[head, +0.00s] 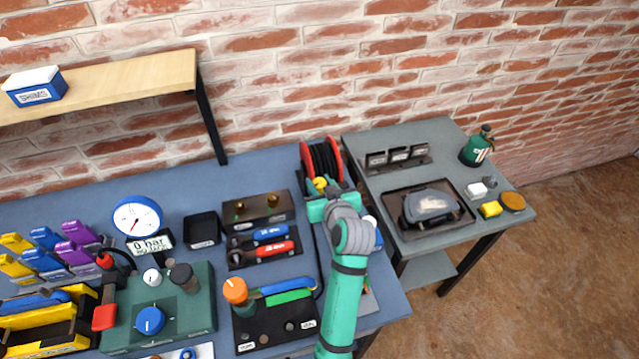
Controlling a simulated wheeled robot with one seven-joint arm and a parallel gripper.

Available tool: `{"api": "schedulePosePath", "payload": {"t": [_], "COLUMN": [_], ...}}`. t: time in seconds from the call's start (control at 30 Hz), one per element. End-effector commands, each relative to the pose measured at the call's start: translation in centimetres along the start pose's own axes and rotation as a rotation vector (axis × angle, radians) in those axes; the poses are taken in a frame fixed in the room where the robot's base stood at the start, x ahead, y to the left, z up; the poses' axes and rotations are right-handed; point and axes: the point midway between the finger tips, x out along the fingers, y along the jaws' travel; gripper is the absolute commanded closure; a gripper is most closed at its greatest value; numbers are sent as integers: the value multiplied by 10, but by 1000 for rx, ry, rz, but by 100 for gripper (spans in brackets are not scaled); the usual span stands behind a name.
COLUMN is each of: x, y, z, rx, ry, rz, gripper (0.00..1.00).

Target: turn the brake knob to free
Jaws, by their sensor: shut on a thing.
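A reel with red side discs and a black winding (322,160) stands at the back right of the blue bench. A small yellow knob (320,184) sits low on its front, and I take it for the brake knob. My gripper (320,196), at the end of my green and grey arm, is at the yellow knob and shut on it. The fingertips are small here and my wrist partly covers them. I cannot read any brake marking or the knob's setting.
A dark block with brass fittings (263,207) stands left of the reel. A green box with a blue knob (150,320) and a gauge (137,217) are further left. A grey side table (470,170) stands at the right. A wooden shelf (120,85) is above.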

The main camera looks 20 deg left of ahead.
Motion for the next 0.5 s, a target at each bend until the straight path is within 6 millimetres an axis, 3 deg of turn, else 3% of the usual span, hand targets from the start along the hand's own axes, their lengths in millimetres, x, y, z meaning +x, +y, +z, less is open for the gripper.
{"api": "schedulePosePath", "payload": {"t": [0.5], "x": [0], "y": [2], "z": [0], "rx": [-139], "ry": [-8], "rz": [-344], "gripper": [90]}}
